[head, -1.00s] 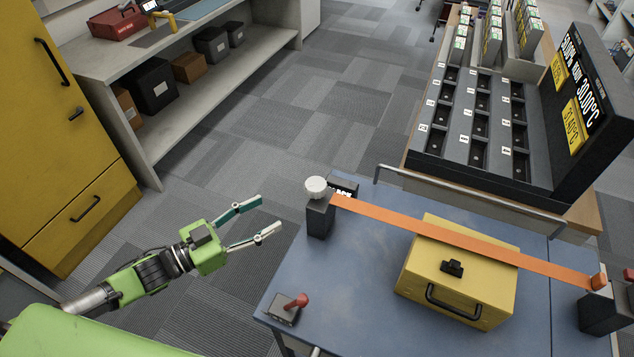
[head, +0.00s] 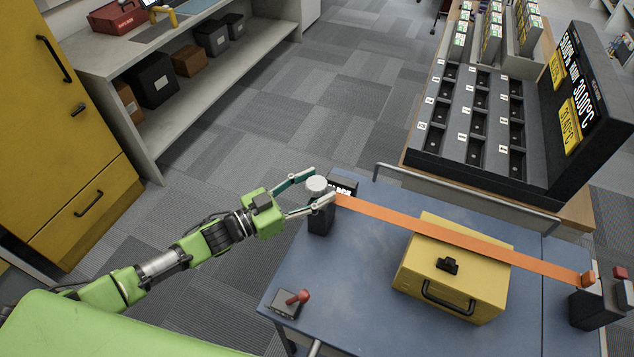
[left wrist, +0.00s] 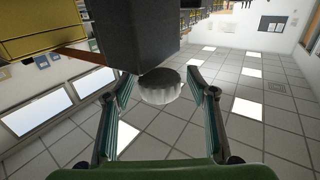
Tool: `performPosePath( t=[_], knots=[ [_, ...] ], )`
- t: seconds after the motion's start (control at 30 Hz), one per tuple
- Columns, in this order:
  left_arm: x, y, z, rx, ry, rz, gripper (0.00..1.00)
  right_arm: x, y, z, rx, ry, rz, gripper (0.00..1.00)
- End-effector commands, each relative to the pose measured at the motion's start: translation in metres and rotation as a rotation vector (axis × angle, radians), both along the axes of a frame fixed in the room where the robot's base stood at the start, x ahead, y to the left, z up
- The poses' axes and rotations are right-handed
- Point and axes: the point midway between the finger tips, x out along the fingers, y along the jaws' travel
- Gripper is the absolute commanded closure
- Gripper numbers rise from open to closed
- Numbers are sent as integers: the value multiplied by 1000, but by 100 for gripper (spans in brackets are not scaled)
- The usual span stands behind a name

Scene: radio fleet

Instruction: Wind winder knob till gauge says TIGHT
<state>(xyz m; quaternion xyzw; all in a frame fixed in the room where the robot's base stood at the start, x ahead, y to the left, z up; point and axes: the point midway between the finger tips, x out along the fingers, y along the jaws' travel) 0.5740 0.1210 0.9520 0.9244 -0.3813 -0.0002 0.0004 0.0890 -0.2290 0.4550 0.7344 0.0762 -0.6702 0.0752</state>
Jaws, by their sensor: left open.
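The winder knob (head: 317,184) is a white ribbed cap on top of a dark post (head: 321,219) at the left end of the blue cart. My left gripper (head: 321,186) is open, with its fingers on either side of the knob. In the left wrist view the knob (left wrist: 160,86) sits between the two spread fingers (left wrist: 160,92), with gaps showing on both sides. The gauge (head: 343,187) is a small dark display behind the knob. Its lettering is partly hidden, and I read only "CK". An orange strap (head: 450,237) runs from the post across a yellow case. My right gripper is not in view.
The yellow case (head: 455,276) sits under the strap on the blue cart (head: 355,290). A small box with a red lever (head: 297,298) stands at the front left. A second dark post (head: 597,305) is at the right end. A metal rail (head: 470,197) runs along the back.

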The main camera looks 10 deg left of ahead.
Motion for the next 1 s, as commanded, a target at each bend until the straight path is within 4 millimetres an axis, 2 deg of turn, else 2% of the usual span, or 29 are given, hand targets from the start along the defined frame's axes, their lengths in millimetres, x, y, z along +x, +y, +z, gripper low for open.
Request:
performPosePath(
  t=[0.37,0.5,0.53,0.77,1.0],
  knots=[
    [5,-5,-1,1,0,0,48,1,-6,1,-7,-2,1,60],
    [5,-5,0,1,0,0,82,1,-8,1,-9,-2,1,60],
    [5,-5,0,1,0,0,87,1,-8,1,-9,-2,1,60],
    [5,-5,-1,1,-1,-7,87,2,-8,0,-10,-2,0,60],
    [6,-4,-3,5,-5,-84,87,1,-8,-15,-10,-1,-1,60]
  ],
)
